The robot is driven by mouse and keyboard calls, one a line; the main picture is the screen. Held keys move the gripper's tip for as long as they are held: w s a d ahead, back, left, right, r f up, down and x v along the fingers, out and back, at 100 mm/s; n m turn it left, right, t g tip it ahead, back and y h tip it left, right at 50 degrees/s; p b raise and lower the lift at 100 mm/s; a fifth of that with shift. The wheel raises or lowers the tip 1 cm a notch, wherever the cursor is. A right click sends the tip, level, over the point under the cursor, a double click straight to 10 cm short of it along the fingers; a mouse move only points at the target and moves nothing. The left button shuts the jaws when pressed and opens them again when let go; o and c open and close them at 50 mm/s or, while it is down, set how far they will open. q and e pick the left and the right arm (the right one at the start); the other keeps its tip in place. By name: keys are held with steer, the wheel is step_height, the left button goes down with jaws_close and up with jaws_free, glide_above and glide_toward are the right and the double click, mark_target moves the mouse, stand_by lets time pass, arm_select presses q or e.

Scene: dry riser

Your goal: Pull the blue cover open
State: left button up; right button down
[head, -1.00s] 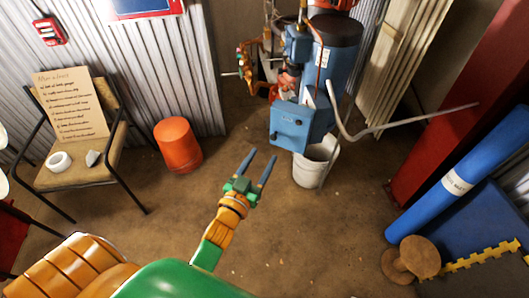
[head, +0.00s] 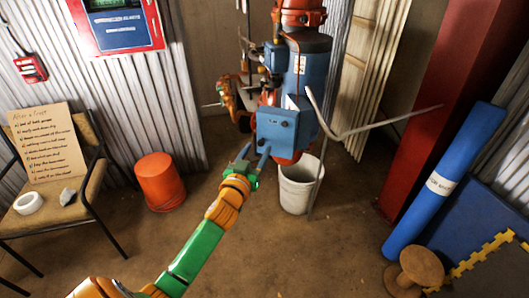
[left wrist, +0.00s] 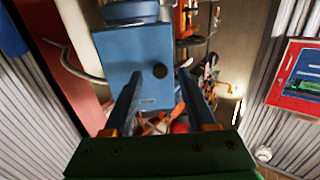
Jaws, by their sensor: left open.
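The blue cover (head: 277,130) is a box-like panel with small dark knobs, on the front of the blue upright riser unit (head: 305,65). It looks closed. In the left wrist view the cover's face (left wrist: 118,62) fills the upper middle, with one round dark knob (left wrist: 160,71) near its right edge. My left gripper (head: 254,157) is open and empty, just below and left of the cover in the head view. In the left wrist view its two fingers (left wrist: 159,76) point at the cover, one on either side of the knob. Contact cannot be told. My right gripper is not in view.
A white bucket (head: 298,188) stands below the cover, beside a bent grey pipe (head: 330,130). An orange bucket (head: 160,182) and a chair with a sign (head: 47,142) stand left. A blue roll (head: 440,185) and wooden spool (head: 418,268) are right. Floor between is clear.

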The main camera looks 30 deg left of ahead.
arm_select(q)
steer(key=shift+x, duration=0.85)
steer(key=shift+w+a, duration=0.15)
steer(key=shift+w, duration=0.2)
steer(key=shift+r, duration=0.1)
jaws_close()
stand_by(0.4)
